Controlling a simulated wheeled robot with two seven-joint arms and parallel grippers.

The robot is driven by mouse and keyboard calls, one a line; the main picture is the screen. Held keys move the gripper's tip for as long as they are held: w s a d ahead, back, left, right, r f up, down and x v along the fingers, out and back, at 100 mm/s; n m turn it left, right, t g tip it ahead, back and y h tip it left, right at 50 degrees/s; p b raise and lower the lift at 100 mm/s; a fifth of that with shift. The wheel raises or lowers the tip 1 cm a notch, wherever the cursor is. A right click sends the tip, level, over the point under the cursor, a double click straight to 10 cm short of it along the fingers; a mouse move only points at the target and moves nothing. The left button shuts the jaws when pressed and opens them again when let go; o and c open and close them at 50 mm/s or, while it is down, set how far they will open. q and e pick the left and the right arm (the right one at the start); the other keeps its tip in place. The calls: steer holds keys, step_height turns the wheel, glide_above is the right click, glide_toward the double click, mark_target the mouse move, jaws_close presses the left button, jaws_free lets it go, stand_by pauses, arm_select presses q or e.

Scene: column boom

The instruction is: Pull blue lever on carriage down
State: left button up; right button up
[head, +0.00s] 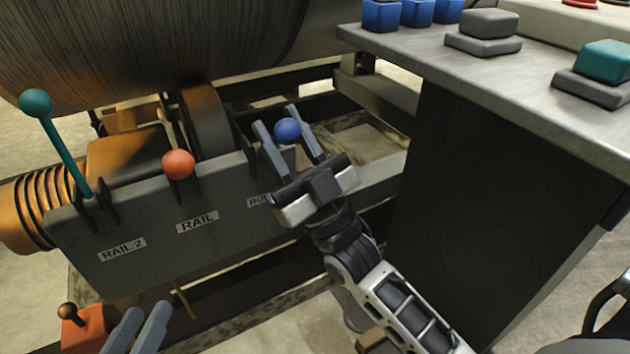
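The carriage is a grey panel (150,245) with levers along its top edge. The blue lever's round knob (287,130) shows between the fingers of my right gripper (275,115). That gripper is open, with one finger on each side of the knob; I cannot tell whether either touches it. The blue lever's shaft is hidden behind the gripper, which also covers part of the label below. My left gripper (148,308) is at the bottom left, its two fingers close together and partly out of frame, apart from the levers. I cannot tell how far it is open.
A teal lever (36,103) and an orange lever (178,164) stand left of the blue one. A small orange box with a knobbed stick (80,325) is at the lower left. A grey desk (500,75) with buttons stands right of my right arm. A large drum (150,45) is behind.

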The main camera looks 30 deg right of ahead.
steer(key=v, duration=1.4)
steer(key=shift+s, duration=0.25)
steer(key=shift+d+p, duration=0.1)
steer(key=shift+p, duration=0.2)
